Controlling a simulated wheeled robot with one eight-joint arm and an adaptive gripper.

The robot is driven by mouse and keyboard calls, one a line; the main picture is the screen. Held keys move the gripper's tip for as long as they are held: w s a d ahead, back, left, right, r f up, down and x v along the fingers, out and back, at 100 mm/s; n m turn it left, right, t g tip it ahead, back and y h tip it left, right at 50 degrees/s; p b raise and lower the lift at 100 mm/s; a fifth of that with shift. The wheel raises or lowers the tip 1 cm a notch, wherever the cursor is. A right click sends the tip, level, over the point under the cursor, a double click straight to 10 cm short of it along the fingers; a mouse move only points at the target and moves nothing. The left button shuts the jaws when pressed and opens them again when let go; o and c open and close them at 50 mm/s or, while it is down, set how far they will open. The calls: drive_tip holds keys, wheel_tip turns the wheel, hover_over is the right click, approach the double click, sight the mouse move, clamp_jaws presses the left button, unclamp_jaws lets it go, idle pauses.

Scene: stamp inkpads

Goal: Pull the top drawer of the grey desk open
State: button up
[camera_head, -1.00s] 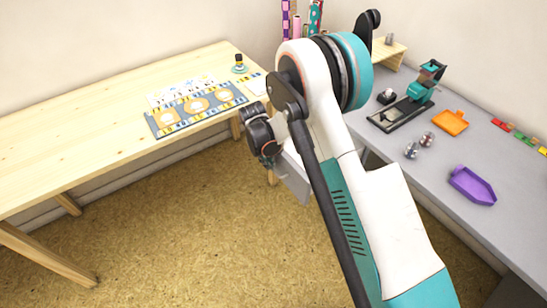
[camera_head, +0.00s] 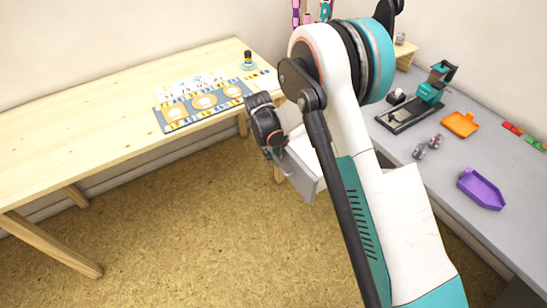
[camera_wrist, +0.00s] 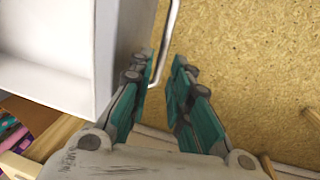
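The grey desk (camera_head: 440,178) stands on the right. Its drawer (camera_head: 302,166) sticks out from under the desk toward the left, partly behind my arm. In the wrist view the open drawer's pale inside (camera_wrist: 45,75) and wall fill the upper left. The drawer's thin bar handle (camera_wrist: 168,40) runs down between my fingertips. My gripper (camera_wrist: 164,58) is open around the handle, with a small gap showing on each side. In the head view my gripper (camera_head: 276,152) is at the drawer front and small; its fingers are hard to make out there.
The desk top holds a black and teal stamp press (camera_head: 425,95), an orange tray (camera_head: 460,124), a purple tray (camera_head: 481,189) and small metal pieces (camera_head: 427,147). A wooden table (camera_head: 90,120) with a patterned board (camera_head: 200,104) stands left. The floor between is clear.

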wheel_tip(320, 180, up, 9)
drive_tip(key=s+a, duration=0.1)
drive_tip(key=shift+a, duration=0.2)
drive_tip(key=shift+f, duration=0.1)
